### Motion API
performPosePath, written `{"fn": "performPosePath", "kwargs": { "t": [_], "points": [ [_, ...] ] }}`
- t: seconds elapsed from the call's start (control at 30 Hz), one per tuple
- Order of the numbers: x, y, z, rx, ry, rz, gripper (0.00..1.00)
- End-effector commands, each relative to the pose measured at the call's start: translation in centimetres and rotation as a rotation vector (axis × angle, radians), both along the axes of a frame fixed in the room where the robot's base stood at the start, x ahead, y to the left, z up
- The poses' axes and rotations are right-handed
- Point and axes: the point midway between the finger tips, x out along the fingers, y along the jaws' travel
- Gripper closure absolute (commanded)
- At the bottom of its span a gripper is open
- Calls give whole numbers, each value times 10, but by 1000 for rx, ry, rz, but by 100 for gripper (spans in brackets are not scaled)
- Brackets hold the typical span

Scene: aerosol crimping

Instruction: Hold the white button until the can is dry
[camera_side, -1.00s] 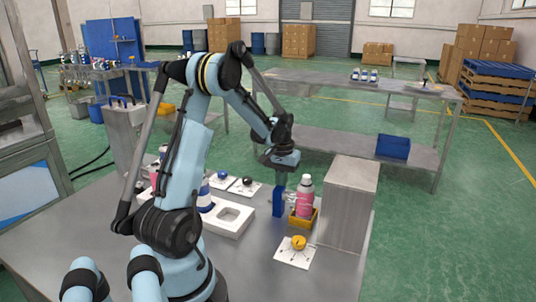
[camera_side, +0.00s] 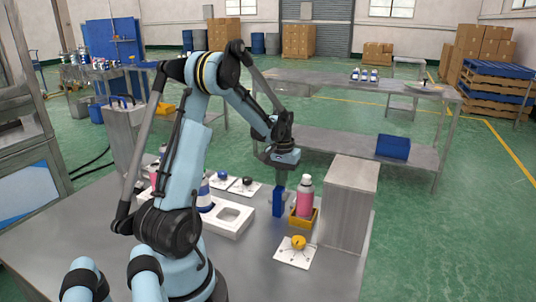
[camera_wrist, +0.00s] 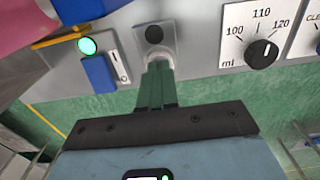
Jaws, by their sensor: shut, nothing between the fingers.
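The can (camera_side: 305,198), pink with a white top, stands upright in a small yellow tray (camera_side: 302,221) in the side view. My gripper (camera_side: 280,181) is low, just left of the can, above a blue block (camera_side: 278,203). In the wrist view my gripper (camera_wrist: 158,68) is shut and empty, its fingertips at a pale round fitting (camera_wrist: 167,50) with a dark disc on a grey panel. I see no clear white button face; the fingers cover part of the fitting, and I cannot tell whether it is pressed. A pink blur fills the top left corner.
In the wrist view a lit green lamp (camera_wrist: 87,46) and a blue rocker switch (camera_wrist: 99,74) are left of my fingers; a black dial (camera_wrist: 262,54) is to the right.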

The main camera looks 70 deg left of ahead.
Motion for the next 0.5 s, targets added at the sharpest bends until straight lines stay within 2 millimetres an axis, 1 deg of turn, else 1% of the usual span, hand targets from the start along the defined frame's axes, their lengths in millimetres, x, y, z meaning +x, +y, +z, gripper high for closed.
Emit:
{"fn": "performPosePath", "kwargs": {
  "t": [0.5],
  "points": [
    [0, 0, 38, 1, -1, 0, 100]
  ]
}}
